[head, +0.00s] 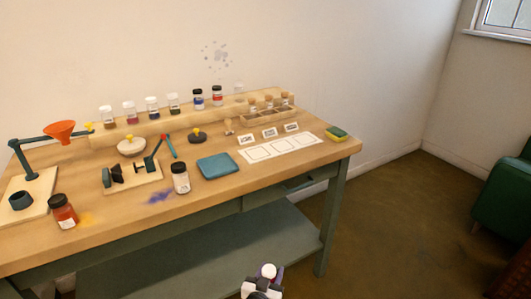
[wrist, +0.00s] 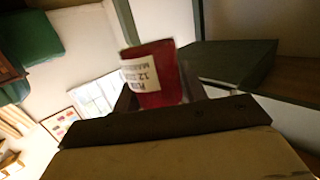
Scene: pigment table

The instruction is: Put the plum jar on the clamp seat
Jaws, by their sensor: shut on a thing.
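In the wrist view a deep red jar (wrist: 158,78) with a white printed label sits between the fingers of my gripper (wrist: 155,95); I take it for the plum jar. The label is only partly readable. In the head view my gripper (head: 265,284) is at the bottom edge, in front of the table, with a white cap (head: 268,271) showing at it. The jar's body is mostly hidden there. The clamp (head: 117,173), with dark jaws, stands on a pale wooden board (head: 145,185) on the left half of the table, far from my gripper. The space between its jaws looks empty.
A blue tray (head: 216,165) lies to the right. Several jars line the back wooden rack (head: 190,112).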

